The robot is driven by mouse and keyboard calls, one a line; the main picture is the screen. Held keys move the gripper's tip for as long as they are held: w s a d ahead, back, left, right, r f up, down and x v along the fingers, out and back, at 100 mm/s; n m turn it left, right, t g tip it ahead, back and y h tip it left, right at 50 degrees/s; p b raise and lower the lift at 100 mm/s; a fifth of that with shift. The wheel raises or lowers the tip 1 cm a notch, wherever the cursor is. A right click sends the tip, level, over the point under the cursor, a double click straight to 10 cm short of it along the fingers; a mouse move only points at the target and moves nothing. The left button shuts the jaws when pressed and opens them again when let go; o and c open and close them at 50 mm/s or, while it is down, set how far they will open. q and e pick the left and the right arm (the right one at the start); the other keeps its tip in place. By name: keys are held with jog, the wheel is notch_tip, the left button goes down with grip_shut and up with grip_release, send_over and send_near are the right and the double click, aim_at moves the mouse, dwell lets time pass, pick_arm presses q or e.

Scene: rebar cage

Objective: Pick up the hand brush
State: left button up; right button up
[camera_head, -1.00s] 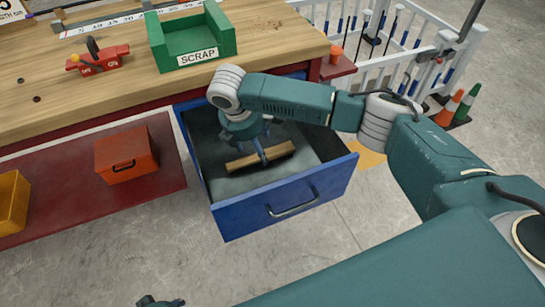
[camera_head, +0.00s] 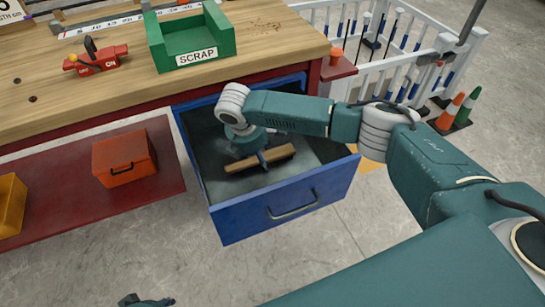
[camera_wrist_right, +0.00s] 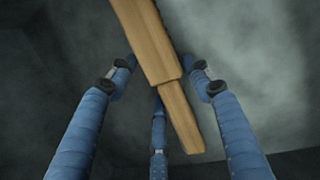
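The hand brush, with its long light wooden back and handle, (camera_head: 275,158) lies in the open blue drawer (camera_head: 285,205). My right gripper (camera_head: 260,155) is down in the drawer at the brush, one finger crossing in front of its wood. In the right wrist view the brush (camera_wrist_right: 150,45) runs between the spread fingers of the right gripper (camera_wrist_right: 160,78). Two fingertips flank it closely, with a narrow gap visible on the right; the third finger passes partly behind the handle. The gripper looks open. Only a dark tip of my left gripper (camera_head: 146,300) shows at the bottom edge.
The drawer's walls surround the right gripper. The wooden workbench (camera_head: 80,95) above holds a green SCRAP bin (camera_head: 190,40) and a red tool (camera_head: 95,58). A red box (camera_head: 124,158) sits on the lower red shelf (camera_head: 70,200). White railings and cones stand at the right.

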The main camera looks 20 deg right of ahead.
jog(key=c, duration=0.8)
jog(key=shift+r, duration=0.1)
jog(key=shift+w+r, duration=0.1)
jog(key=shift+r, duration=0.4)
jog(key=shift+c, duration=0.2)
pick_arm(q)
jog(key=s+f+p, duration=0.4)
jog(key=f, duration=0.9)
jog(key=shift+a+f+g, duration=0.2)
jog(key=shift+f+g, duration=0.05)
jog(key=shift+g, duration=0.15)
pick_arm(e)
notch_tip(320, 180, up, 19)
jog(key=o, duration=0.7)
jog(key=c, duration=0.3)
jog(key=shift+c, duration=0.2)
